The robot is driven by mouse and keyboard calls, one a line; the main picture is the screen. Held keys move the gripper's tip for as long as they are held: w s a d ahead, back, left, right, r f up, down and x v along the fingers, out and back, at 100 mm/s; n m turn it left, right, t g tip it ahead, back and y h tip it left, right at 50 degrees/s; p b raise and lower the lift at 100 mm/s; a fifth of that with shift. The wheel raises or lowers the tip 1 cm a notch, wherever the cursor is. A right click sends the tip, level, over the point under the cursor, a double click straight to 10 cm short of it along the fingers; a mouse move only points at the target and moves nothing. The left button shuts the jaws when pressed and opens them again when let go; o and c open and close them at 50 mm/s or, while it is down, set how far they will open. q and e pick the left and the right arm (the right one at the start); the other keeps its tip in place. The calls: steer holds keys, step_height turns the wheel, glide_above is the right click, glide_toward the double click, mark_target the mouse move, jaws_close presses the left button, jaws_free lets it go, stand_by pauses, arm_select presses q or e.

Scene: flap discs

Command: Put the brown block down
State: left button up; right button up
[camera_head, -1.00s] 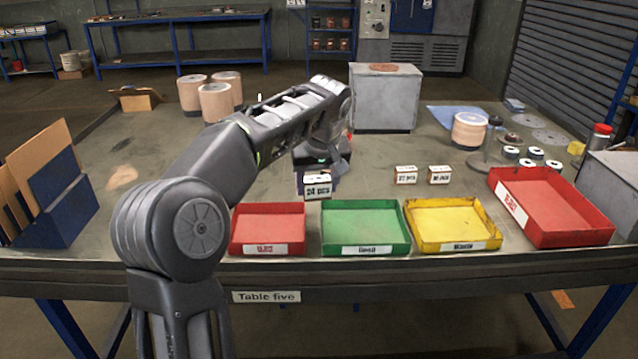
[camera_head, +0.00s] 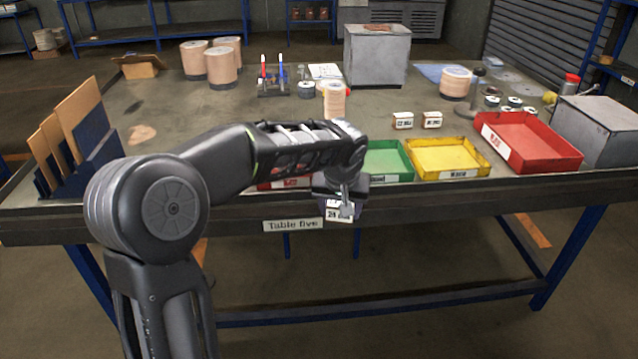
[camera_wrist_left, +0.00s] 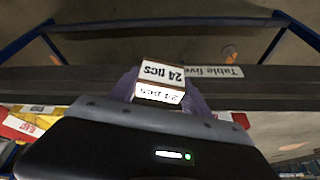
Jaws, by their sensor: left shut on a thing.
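The brown block (camera_head: 333,213) has white labels reading "24 pcs" and sits in the jaws of my left gripper (camera_head: 343,200). In the head view it shows just in front of the table's front edge, near the "Table five" sign. In the left wrist view the block (camera_wrist_left: 161,82) shows white label faces with brown edges, between the purplish fingers of my left gripper (camera_wrist_left: 160,88). The dark table edge lies behind it there. My right gripper is in neither view.
Two similar small labelled blocks (camera_head: 403,121) (camera_head: 432,120) stand behind the bins. A green bin (camera_head: 388,175), partly hidden by my arm, a yellow bin (camera_head: 447,173) and a large red bin (camera_head: 495,148) line the front of the table. A small red bin is mostly hidden.

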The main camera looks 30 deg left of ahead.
arm_select(q)
steer(key=s+d+f+m+h, duration=0.2)
steer(key=s+d+f+m, duration=0.2)
steer(key=d+f, duration=0.4)
steer(key=s+d, duration=0.1)
steer(key=d, duration=0.2)
steer(key=shift+d+f, duration=0.3)
steer(key=shift+d, duration=0.05)
